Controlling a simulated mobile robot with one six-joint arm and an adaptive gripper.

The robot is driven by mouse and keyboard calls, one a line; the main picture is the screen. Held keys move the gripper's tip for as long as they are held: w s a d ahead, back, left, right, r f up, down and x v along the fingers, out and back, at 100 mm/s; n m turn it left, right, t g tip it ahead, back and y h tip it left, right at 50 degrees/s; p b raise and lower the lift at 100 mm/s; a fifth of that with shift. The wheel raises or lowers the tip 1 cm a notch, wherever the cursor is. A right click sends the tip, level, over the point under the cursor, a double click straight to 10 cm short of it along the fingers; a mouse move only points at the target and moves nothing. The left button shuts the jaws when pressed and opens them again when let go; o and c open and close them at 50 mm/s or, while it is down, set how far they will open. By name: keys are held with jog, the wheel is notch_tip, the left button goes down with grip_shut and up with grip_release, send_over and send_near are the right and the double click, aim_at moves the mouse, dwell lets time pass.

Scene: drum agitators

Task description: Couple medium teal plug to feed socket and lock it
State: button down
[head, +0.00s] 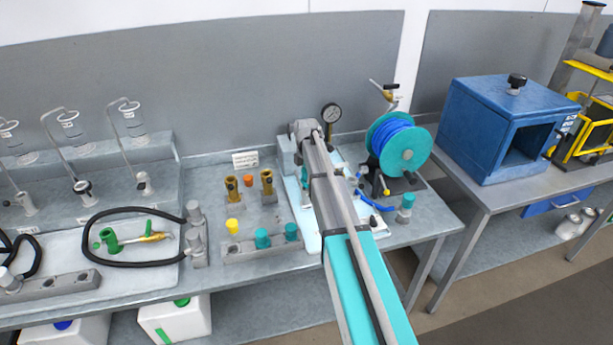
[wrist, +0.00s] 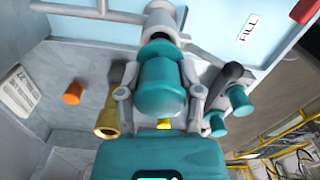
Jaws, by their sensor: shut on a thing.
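In the wrist view my gripper (wrist: 160,92) is shut on a teal plug (wrist: 162,75), with one grey finger on each side. The plug points at a pale grey cylindrical socket (wrist: 162,18). A dark ring shows between them; I cannot tell whether the plug is seated or just at the mouth. A dark-ended lever (wrist: 228,75) lies right of the plug; its link to the socket is unclear. Two other teal plugs (wrist: 240,100) (wrist: 217,123) are right of my gripper. In the head view my arm hides the gripper and held plug.
A blue hose reel (head: 398,145) is right of my arm, and a pressure gauge (head: 331,113) stands at the back.

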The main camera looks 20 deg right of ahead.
jog(key=shift+f, duration=0.25)
jog(key=shift+f+b, duration=0.35)
jog(key=shift+b, duration=0.25)
jog(key=shift+f+b, duration=0.9)
dwell(0.8)
jog(key=shift+c, duration=0.8)
grip_release()
jog(key=shift+o, duration=0.4)
notch_tip(320, 180, up, 8)
jog(key=p, duration=0.8)
jog(key=shift+f, duration=0.1)
